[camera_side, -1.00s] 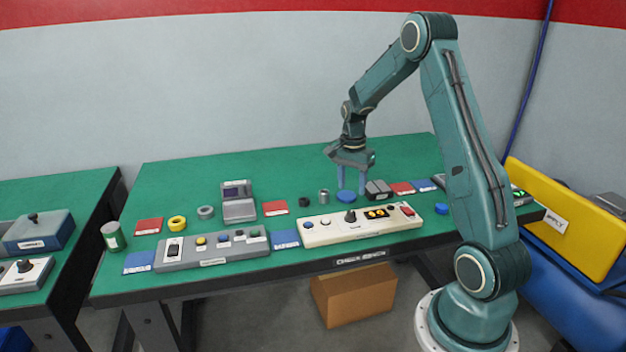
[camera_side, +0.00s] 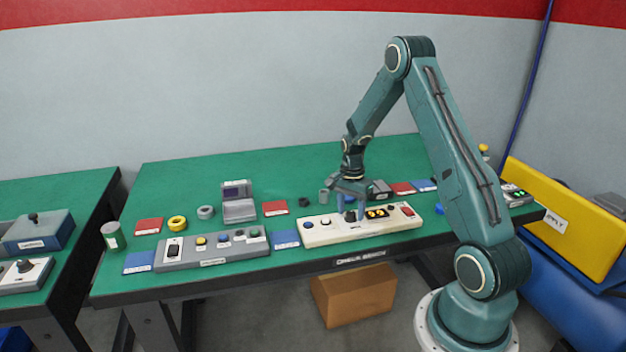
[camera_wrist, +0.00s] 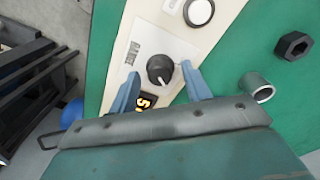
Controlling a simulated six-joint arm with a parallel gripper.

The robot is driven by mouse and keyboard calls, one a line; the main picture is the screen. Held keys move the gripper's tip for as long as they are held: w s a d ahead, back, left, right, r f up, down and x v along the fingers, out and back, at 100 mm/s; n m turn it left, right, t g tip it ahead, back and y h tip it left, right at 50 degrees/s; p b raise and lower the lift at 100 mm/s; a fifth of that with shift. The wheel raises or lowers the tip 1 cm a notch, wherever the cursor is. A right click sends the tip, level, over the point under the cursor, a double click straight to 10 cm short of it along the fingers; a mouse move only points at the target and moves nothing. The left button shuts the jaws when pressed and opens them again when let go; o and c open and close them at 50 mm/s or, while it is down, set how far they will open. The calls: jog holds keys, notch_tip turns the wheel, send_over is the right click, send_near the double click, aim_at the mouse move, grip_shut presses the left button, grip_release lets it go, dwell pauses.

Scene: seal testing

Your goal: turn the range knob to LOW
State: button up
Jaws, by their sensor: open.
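The black range knob (camera_wrist: 160,69) sits on the cream control panel (camera_wrist: 195,45), with small lettering beside it that I cannot read. A light pointer mark shows at the knob's edge. My gripper (camera_wrist: 160,82) is open, with one blue finger on each side of the knob in the wrist view. I cannot tell whether either finger touches it. In the side view my gripper (camera_side: 351,212) is down over the cream panel (camera_side: 320,235), and its fingers largely hide the knob.
A metal cylinder (camera_wrist: 262,93) and a black nut (camera_wrist: 293,45) stand behind the panel. A grey control box (camera_side: 212,250) lies to the left.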

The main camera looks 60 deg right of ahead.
jog(key=c, duration=1)
jog(key=shift+n, duration=0.4)
jog(key=n, duration=1.1)
jog(key=shift+n, duration=2)
